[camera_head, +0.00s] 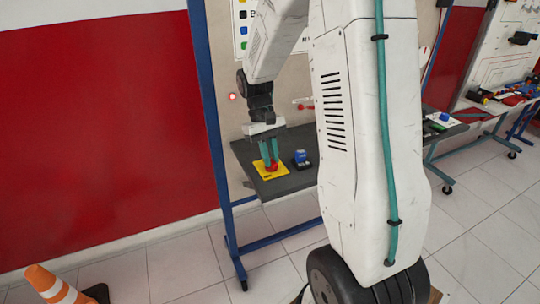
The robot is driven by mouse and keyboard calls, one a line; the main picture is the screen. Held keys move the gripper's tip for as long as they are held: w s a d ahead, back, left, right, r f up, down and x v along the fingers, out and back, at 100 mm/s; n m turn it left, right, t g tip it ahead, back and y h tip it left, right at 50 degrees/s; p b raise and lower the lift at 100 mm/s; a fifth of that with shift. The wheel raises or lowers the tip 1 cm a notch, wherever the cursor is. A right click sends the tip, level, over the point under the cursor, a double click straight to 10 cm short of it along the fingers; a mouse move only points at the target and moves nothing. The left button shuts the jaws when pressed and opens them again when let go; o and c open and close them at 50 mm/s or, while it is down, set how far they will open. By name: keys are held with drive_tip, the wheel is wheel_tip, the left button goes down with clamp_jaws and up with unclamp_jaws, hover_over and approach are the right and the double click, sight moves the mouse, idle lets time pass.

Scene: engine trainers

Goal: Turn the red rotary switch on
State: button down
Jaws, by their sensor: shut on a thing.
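The red rotary switch (272,167) sits on a yellow square plate (262,174) on the dark shelf of the nearer trainer stand. My gripper (270,162) reaches down from above with its two green fingers shut on the red switch. The fingers hide part of the knob, so I cannot tell which way it is turned.
A blue and black device (301,158) stands on the dark shelf (291,183) just right of the yellow plate. A blue frame post (208,100) rises left of the shelf.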

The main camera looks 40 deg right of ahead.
drive_tip(key=shift+w+d+m, duration=0.1)
drive_tip(key=shift+m, duration=0.5)
drive_tip(key=c, duration=1.4)
unclamp_jaws()
drive_tip(key=shift+r, duration=0.1)
drive_tip(key=v, duration=0.7)
drive_tip(key=shift+d+r, duration=0.2)
drive_tip(key=shift+r, duration=0.15)
